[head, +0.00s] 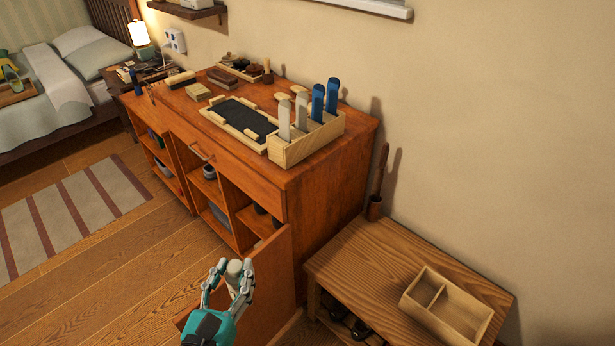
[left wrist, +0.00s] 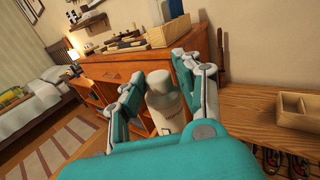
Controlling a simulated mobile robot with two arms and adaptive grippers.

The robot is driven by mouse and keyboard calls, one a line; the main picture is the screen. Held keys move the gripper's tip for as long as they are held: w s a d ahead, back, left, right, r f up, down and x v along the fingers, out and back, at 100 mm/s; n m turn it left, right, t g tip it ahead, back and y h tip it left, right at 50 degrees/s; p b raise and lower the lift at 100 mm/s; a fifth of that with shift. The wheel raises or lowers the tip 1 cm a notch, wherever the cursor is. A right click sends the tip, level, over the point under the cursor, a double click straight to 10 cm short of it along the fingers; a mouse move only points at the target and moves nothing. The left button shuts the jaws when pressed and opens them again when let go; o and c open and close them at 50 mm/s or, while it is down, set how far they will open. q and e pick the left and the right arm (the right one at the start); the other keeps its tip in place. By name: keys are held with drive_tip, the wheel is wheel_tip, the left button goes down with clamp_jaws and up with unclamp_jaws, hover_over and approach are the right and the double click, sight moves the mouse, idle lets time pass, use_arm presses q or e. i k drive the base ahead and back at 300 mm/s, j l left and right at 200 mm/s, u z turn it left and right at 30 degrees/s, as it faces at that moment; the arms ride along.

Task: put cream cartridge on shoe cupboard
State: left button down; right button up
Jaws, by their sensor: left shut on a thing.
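My left gripper (head: 228,283) is shut on a pale cream cartridge (head: 234,268), held upright between its fingers. In the left wrist view the cartridge (left wrist: 165,100) shows between the two fingers (left wrist: 155,95), its lower part partly hidden. The gripper is in front of the orange-brown wooden shoe cupboard (head: 333,190), apart from its top. The cupboard has open compartments, a drawer and an open door (head: 272,280) close behind the gripper. My right gripper is not in view.
The cupboard top holds a wooden box (head: 300,145) with blue and grey upright items, a dark-matted tray (head: 240,122), blocks and brushes. A low wooden bench (head: 370,265) at right bears a divided box (head: 450,307). A striped rug (head: 75,212) lies left.

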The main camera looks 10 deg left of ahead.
sight(263, 228)
drive_tip(key=k+z, duration=0.35)
drive_tip(key=k+l+z, duration=0.15)
drive_tip(key=z, duration=0.2)
drive_tip(key=j+z, duration=0.35)
drive_tip(key=k+j+z, duration=0.1)
drive_tip(key=j+z, duration=0.25)
drive_tip(key=j, duration=0.2)
drive_tip(key=k+j+z, duration=0.1)
drive_tip(key=j+z, duration=0.2)
drive_tip(key=k+j, duration=0.1)
drive_tip(key=j, duration=0.3)
drive_tip(key=k+j, duration=0.1)
drive_tip(key=j, duration=0.3)
drive_tip(key=k+j, duration=0.1)
drive_tip(key=j, duration=0.3)
drive_tip(key=k+j, duration=0.1)
drive_tip(key=j, duration=0.3)
